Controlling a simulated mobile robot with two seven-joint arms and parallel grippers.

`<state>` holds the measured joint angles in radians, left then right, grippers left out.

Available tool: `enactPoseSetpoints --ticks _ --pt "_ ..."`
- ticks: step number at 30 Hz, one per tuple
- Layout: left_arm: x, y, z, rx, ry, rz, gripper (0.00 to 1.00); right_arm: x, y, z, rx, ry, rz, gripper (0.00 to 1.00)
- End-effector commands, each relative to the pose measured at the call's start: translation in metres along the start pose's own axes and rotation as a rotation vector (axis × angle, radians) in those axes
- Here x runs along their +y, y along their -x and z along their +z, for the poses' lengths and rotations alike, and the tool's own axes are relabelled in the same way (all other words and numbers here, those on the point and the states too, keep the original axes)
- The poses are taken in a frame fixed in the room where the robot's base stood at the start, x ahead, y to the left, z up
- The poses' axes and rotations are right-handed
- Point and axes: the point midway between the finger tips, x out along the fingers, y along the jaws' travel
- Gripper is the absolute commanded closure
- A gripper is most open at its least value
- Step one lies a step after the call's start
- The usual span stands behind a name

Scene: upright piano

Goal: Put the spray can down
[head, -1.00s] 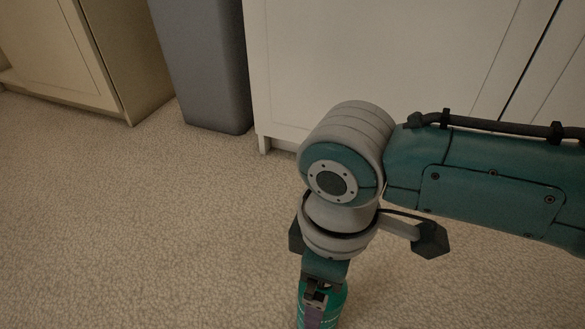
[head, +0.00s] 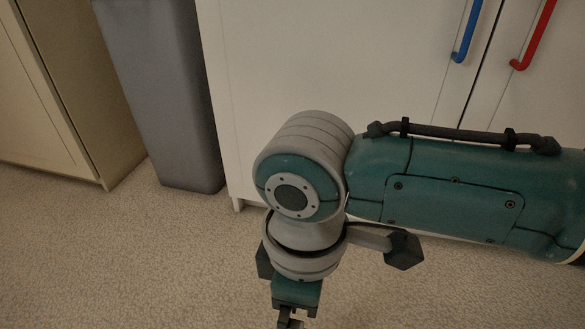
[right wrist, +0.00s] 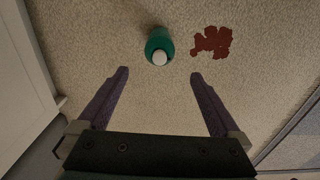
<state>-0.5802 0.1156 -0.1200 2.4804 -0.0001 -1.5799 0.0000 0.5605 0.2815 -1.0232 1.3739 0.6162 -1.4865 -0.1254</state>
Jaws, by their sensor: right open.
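The spray can (right wrist: 159,46) is green with a white top. In the right wrist view it stands on the carpet, seen from above, just beyond my fingertips and apart from them. My right gripper (right wrist: 158,73) is open and empty, its two purple fingers spread on either side below the can. In the head view my right gripper (head: 289,322) is cut off by the bottom edge, and the can is out of view. My left gripper is in neither view.
A dark red stain (right wrist: 211,42) lies on the carpet right of the can. A white cabinet (head: 320,60) with a blue handle (head: 467,32) and a red handle (head: 534,36) stands behind my arm. A grey bin (head: 160,95) and a beige cabinet (head: 60,100) stand left. Carpet (head: 120,260) is clear at left.

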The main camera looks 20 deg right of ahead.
Motion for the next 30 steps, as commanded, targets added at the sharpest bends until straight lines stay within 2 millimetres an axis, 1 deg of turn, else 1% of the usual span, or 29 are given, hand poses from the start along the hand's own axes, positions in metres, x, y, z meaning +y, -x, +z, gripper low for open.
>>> enactPoseSetpoints --ticks 2,3,5,6,9,11,14,17,18,21,22,24,25,27,30 --pt "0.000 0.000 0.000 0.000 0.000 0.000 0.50 -0.004 -0.001 -0.001 0.008 -0.001 -0.007 0.00" --pt "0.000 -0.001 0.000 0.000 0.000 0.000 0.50 -0.011 -0.001 -0.003 0.023 -0.003 -0.016 0.00" --pt "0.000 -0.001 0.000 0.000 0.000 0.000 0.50 -0.027 0.000 -0.007 0.060 -0.012 -0.039 0.00" --pt "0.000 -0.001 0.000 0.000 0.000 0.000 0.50 -0.039 0.002 -0.010 0.095 -0.026 -0.057 0.00" --pt "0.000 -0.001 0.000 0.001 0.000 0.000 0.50 -0.068 0.013 -0.012 0.203 -0.114 -0.097 0.00" --pt "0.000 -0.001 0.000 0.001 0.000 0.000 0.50 -0.076 0.023 -0.005 0.263 -0.202 -0.101 0.00" --pt "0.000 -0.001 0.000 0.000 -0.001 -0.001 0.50 -0.075 0.038 0.021 0.323 -0.382 -0.071 0.00" --pt "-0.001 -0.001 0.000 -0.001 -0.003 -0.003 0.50 -0.065 0.050 0.063 0.334 -0.558 -0.004 0.00" --pt "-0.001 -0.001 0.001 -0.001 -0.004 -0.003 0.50 -0.061 0.055 0.080 0.328 -0.617 0.027 0.00" --pt "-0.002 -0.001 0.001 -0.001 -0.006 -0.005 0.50 -0.054 0.065 0.117 0.303 -0.727 0.097 0.00" --pt "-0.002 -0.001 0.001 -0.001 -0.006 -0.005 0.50 -0.053 0.067 0.126 0.296 -0.749 0.114 0.00" --pt "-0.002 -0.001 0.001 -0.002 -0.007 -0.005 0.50 -0.050 0.071 0.139 0.284 -0.785 0.142 0.00" --pt "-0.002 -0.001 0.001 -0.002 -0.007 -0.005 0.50 -0.049 0.072 0.143 0.281 -0.794 0.150 0.00" --pt "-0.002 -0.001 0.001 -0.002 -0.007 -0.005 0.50 -0.049 0.074 0.147 0.277 -0.804 0.159 0.00" --pt "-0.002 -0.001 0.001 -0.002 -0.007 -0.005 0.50 -0.049 0.074 0.147 0.278 -0.803 0.160 0.00"
